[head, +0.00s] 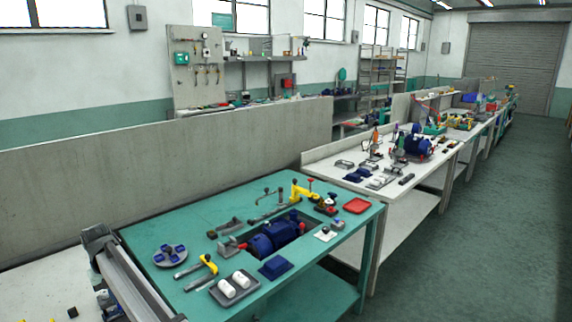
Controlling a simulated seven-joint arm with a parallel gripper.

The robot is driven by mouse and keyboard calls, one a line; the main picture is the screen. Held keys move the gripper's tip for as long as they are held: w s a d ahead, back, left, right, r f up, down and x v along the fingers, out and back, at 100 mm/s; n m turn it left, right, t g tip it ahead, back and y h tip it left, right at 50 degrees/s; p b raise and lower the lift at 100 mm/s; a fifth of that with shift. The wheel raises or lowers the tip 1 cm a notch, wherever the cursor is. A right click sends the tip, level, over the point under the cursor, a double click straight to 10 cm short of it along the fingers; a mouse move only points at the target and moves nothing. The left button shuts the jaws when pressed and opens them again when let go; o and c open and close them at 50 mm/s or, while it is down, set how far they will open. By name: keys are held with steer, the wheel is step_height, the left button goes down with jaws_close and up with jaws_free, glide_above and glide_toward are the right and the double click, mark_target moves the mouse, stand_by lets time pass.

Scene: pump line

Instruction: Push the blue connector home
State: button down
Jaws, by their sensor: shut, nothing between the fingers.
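A dark blue pump or motor body (275,236) lies in a recess of the green bench (150,232), with a red part at its left end. A small piece with blue and red on it (337,225) sits beside a white plate (325,235) to its right. Several other blue parts are on the bench, and at this size I cannot tell which is the blue connector or how far in it sits. My gripper is not in view.
Yellow-handled clamps (208,265) and (300,190) rise from the bench. A grey tray (235,288) with white cylinders, a dark blue block (275,267), a round holder with blue pieces (170,256) and a red tray (356,206) stand around the pump. A white bench (400,215) adjoins behind.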

steer(key=shift+f, duration=0.45)
stand_by(0.6)
steer(key=shift+r, duration=0.1)
steer(key=shift+r, duration=3.45)
